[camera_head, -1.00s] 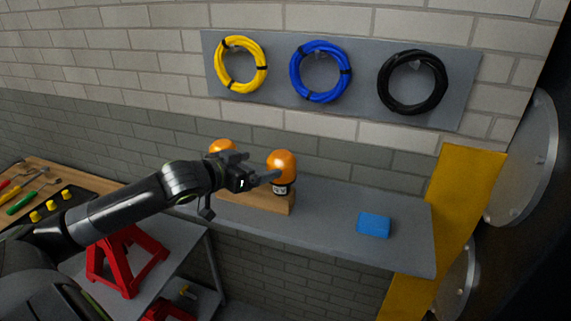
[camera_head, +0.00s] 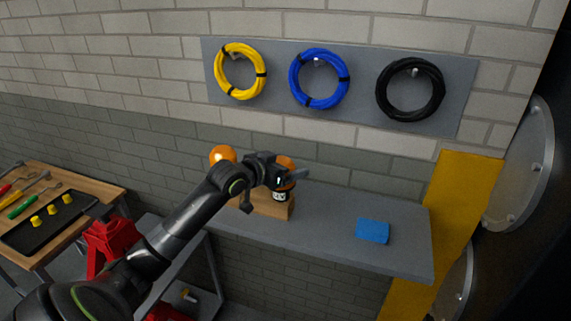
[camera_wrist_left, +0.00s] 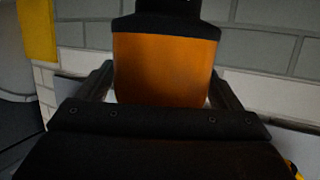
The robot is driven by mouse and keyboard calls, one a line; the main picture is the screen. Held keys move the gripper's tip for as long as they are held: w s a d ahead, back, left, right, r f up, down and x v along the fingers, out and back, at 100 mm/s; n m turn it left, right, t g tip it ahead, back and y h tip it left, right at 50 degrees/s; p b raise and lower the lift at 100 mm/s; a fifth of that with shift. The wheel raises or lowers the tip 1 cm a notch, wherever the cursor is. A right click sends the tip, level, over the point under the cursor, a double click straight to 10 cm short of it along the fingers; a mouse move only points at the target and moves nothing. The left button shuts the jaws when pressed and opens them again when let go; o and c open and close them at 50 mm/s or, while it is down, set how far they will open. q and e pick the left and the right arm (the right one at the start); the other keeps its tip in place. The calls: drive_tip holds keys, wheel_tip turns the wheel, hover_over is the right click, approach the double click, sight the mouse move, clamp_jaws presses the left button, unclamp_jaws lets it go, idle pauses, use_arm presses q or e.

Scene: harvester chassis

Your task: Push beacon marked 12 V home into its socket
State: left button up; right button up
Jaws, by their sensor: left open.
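A beacon with an orange dome and a black base with a pale label (camera_head: 280,196) stands upright at the right end of a wooden block (camera_head: 270,208). Its label is too small to read surely. A second orange beacon (camera_head: 222,154) shows at the block's left, its lower part hidden by my arm. My left gripper (camera_head: 291,174) is open at the right beacon's dome, covering part of it. In the left wrist view the orange dome (camera_wrist_left: 165,70) lies between the two spread fingers; contact cannot be told. The socket is hidden. My right gripper is not in view.
The block stands on a grey shelf (camera_head: 340,246), with a blue block (camera_head: 373,231) to the right and clear shelf between. Yellow, blue and black cable coils hang on the wall behind. A yellow post (camera_head: 455,210) stands at the shelf's right end.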

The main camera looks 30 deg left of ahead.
use_arm(q)
drive_tip(key=shift+w, duration=0.1)
drive_tip(key=c, duration=1.4)
drive_tip(key=shift+o, duration=0.2)
drive_tip(key=shift+r+p, duration=0.85)
drive_tip(key=shift+p, duration=0.05)
drive_tip(key=shift+r+p, duration=1.95)
drive_tip(key=shift+p, duration=0.05)
drive_tip(key=shift+r+p, duration=0.25)
drive_tip(key=shift+p, duration=0.05)
